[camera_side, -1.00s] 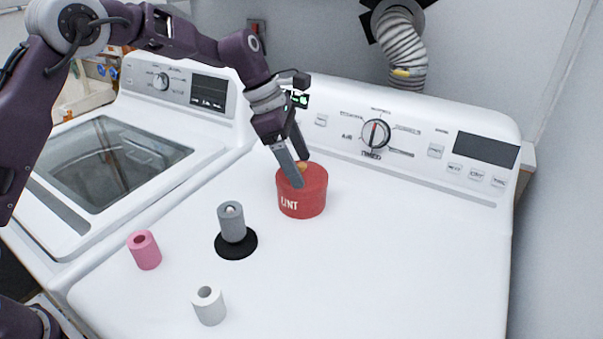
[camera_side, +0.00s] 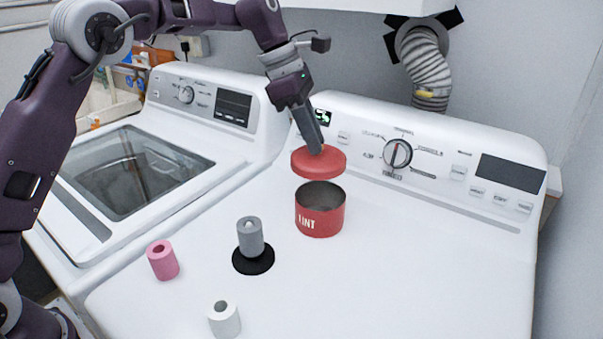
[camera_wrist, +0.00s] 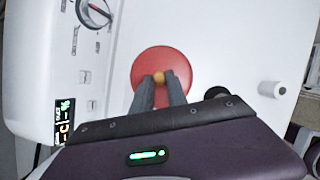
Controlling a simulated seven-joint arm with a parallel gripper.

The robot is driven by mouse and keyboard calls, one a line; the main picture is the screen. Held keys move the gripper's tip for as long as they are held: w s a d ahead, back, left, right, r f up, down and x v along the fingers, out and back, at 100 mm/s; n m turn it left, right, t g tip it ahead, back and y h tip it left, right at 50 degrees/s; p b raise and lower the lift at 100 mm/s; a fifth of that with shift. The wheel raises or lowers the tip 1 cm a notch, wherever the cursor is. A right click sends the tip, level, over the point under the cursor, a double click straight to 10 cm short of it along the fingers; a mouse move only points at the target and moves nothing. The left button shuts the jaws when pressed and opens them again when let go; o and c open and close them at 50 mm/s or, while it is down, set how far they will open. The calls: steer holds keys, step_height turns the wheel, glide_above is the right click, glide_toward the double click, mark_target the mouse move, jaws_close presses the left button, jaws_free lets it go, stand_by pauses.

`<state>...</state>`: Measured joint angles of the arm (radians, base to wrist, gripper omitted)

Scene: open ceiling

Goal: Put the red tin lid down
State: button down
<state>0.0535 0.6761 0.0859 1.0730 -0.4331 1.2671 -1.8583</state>
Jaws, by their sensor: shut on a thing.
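The red tin lid (camera_side: 318,163) is off the tin and held in the air, above and slightly behind it. My gripper (camera_side: 316,148) is shut on the lid's small knob. In the wrist view, the round red lid (camera_wrist: 149,96) lies under the fingertips, with its orange-tan knob (camera_wrist: 158,76) between them at my gripper (camera_wrist: 159,80). The red tin (camera_side: 320,218), lettered "LINT", stands open-topped on the white machine top, its dark inside showing. In the wrist view the lid hides the tin.
A grey roll (camera_side: 250,236) stands on a black disc (camera_side: 253,262) left of the tin. A pink roll (camera_side: 163,262) and a white roll (camera_side: 224,320) stand farther forward. The machine top (camera_side: 430,270) is clear to the right. The control panel (camera_side: 440,165) rises behind.

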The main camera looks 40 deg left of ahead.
steer(key=a+f, duration=0.5)
steer(key=a, duration=0.9)
step_height(320, 180, down, 10)
steer(key=shift+a+r, duration=0.1)
steer(key=shift+f, duration=0.2)
steer(key=shift+f, duration=0.1)
steer(key=c, duration=1.3)
jaws_free()
